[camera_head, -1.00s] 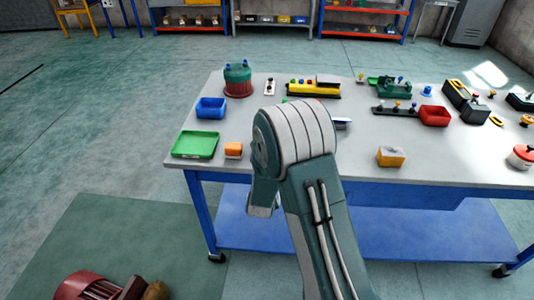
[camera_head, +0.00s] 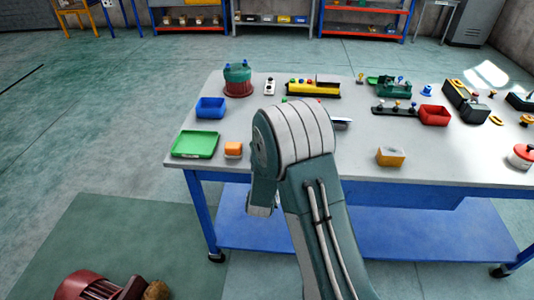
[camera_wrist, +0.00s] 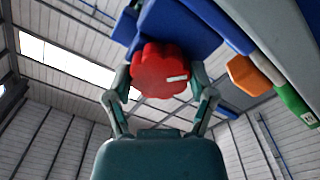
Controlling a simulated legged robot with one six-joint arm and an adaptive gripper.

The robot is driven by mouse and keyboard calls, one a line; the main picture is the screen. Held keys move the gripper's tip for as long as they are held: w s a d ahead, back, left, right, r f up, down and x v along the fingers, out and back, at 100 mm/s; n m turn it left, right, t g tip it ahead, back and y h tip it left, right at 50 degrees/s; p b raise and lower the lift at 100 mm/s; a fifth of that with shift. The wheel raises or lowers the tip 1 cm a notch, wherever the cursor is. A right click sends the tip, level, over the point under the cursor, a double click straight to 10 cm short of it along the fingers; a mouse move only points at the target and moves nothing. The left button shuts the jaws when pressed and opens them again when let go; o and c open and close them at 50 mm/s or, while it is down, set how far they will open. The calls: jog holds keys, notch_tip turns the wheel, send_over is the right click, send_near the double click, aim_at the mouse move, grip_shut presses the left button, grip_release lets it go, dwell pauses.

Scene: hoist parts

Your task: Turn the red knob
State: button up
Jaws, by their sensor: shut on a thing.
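The red knob (camera_wrist: 160,72) shows in the wrist view, scalloped, with a white mark on its face near its right side. It sits in front of a blue part (camera_wrist: 178,24). My gripper (camera_wrist: 160,90) has one finger on each side of the knob and is shut on it. In the head view my arm stands in front of the table, and its bulk hides the gripper and the knob.
The grey-topped table (camera_head: 300,150) carries a green tray (camera_head: 195,144), an orange block (camera_head: 233,149), a blue bin (camera_head: 210,107), a red bin (camera_head: 434,116) and a yellow-orange block (camera_head: 390,156). Green floor lies open to the left.

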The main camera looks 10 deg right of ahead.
jog(key=n, duration=0.4)
jog(key=shift+w+a+n, duration=0.15)
jog(key=shift+a+n, duration=0.05)
jog(key=shift+n, duration=0.1)
jog(key=shift+f+n, duration=0.1)
jog(key=shift+n, duration=1.8)
jog(key=o, duration=1.1)
jog(key=shift+a+f, duration=0.1)
jog(key=shift+c, duration=0.2)
jog(key=shift+s, duration=0.45)
jog(key=v, duration=1.1)
jog(key=shift+a, duration=0.2)
